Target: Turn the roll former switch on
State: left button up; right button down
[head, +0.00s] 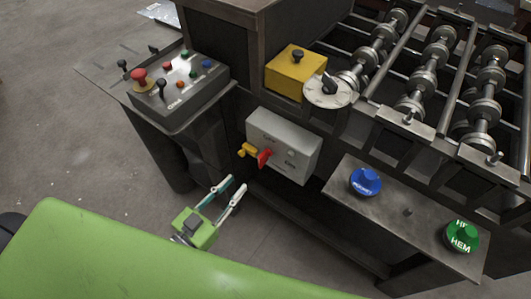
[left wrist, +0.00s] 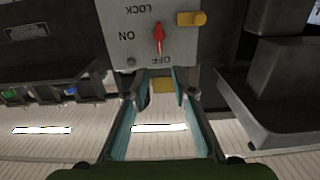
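The roll former switch is a grey box (head: 284,146) on the machine's front, with a red handle (head: 265,157) and a yellow piece (head: 246,150) beside it. In the left wrist view the box appears upside down, with the labels ON, OFF and LOCK around the red handle (left wrist: 159,38). The OFF label is close to the handle's wider end. My left gripper (head: 231,189) is open and empty, below and in front of the box, apart from the handle. Its teal fingers also show in the left wrist view (left wrist: 157,82). My right gripper is not in view.
A control panel (head: 180,85) with buttons and a joystick projects left of the switch. A yellow block (head: 296,72) and a round dial sit above it. A shelf (head: 420,225) with blue (head: 366,182) and green (head: 462,236) knobs projects at the right. Open floor lies at left.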

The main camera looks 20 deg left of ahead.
aim_at(259, 159)
pick_arm(q)
jog(key=p+x, duration=0.1)
jog(key=x, duration=1.2)
jog(key=shift+f, duration=0.1)
jog(key=shift+c, duration=0.3)
grip_shut()
